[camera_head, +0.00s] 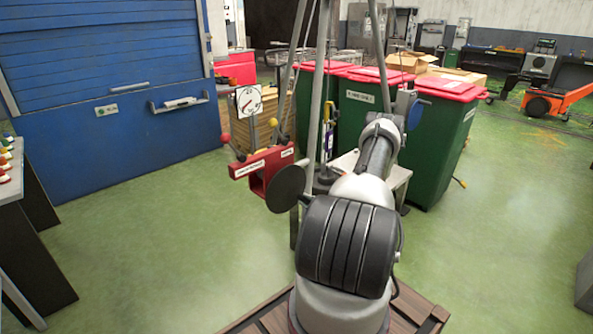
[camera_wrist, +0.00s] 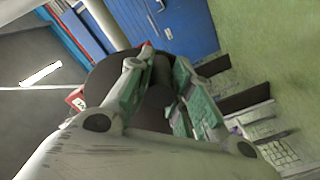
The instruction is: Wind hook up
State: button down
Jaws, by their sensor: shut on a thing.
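A dark round disc (camera_head: 286,188) stands in front of a red bracket (camera_head: 262,165) with white labels. The disc also shows behind my fingers in the wrist view (camera_wrist: 101,78). My gripper (camera_wrist: 165,62), with green fingers, is at this disc, shut on what seems to be the winch handle, which is mostly hidden between the fingers. In the head view my arm hides my gripper. I cannot make out the hook.
Grey tripod poles (camera_head: 318,90) rise close to my arm. Green bins (camera_head: 430,150) with red lids stand behind. A blue shutter (camera_head: 105,100) is at the left, with a bench (camera_head: 20,190) nearer me. Green floor is open on both sides.

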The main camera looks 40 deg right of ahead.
jog(key=shift+s+a+f, duration=0.1)
jog(key=shift+a+f, duration=0.05)
jog(key=shift+a+f+m, duration=0.4)
jog(key=shift+a+m, duration=0.15)
jog(key=shift+m, duration=0.35)
jog(key=shift+a+f+m, duration=0.35)
jog(key=shift+a+m, duration=0.2)
jog(key=shift+m, duration=0.35)
jog(key=c, duration=1)
grip_release()
jog(key=shift+c, duration=0.2)
jog(key=shift+d, duration=0.1)
jog(key=shift+s+r, duration=0.1)
jog(key=s, duration=0.7)
jog(key=shift+s+d, duration=0.35)
jog(key=shift+s, duration=0.05)
